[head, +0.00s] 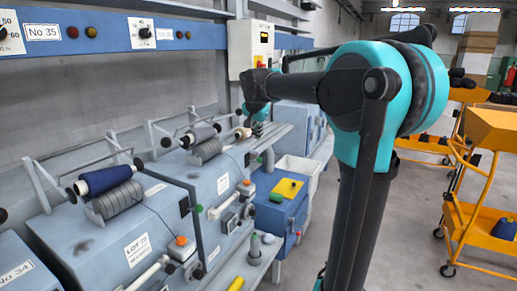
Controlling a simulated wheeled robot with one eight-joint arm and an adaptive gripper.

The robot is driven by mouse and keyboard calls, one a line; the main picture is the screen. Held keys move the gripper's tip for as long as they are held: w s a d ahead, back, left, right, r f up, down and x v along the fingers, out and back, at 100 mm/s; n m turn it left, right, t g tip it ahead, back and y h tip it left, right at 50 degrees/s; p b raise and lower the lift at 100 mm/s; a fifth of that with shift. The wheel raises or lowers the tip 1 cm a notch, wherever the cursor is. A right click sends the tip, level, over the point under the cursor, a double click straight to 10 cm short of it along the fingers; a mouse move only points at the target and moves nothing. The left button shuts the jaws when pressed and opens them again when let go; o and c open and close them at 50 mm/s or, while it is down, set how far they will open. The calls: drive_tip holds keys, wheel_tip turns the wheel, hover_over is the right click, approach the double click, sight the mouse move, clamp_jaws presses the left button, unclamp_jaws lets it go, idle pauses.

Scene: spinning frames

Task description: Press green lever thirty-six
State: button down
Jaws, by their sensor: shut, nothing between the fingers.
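A small dark green knob (198,208) shows on the front of the grey spinning machine at the centre left. I cannot read a number thirty-six at either one, so I cannot tell which is green lever thirty-six. My gripper (257,128) is small and far off, beyond the bend of my arm, above the back end of the machine row. It is shut and empty. It is well apart from both green parts.
Grey machines with thread spools (104,180) line the left. The rail above carries a "No 35" label (43,32). Orange buttons (180,240) and white handles stick out in front. Orange trolleys (490,225) stand right.

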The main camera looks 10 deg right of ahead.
sight(260, 160)
drive_tip(key=x, duration=1.3)
drive_tip(key=shift+w+f, duration=0.2)
drive_tip(key=shift+f, duration=0.05)
drive_tip(key=shift+s+d+f+t+y, duration=0.1)
drive_tip(key=shift+d+f+t+y, duration=0.1)
drive_tip(key=shift+t+y, duration=0.1)
drive_tip(key=shift+s+d+f+m+t+y, duration=0.15)
drive_tip(key=shift+d+f+m+t+y, duration=0.05)
drive_tip(key=shift+f+m+t+y, duration=0.15)
drive_tip(key=f+t+y, duration=0.1)
drive_tip(key=f+y, duration=0.1)
drive_tip(key=f+m+t+y, duration=0.1)
drive_tip(key=shift+s+d+f+t, duration=0.1)
drive_tip(key=shift+s+d+t, duration=0.25)
drive_tip(key=shift+d, duration=0.05)
drive_tip(key=shift+r, duration=0.8)
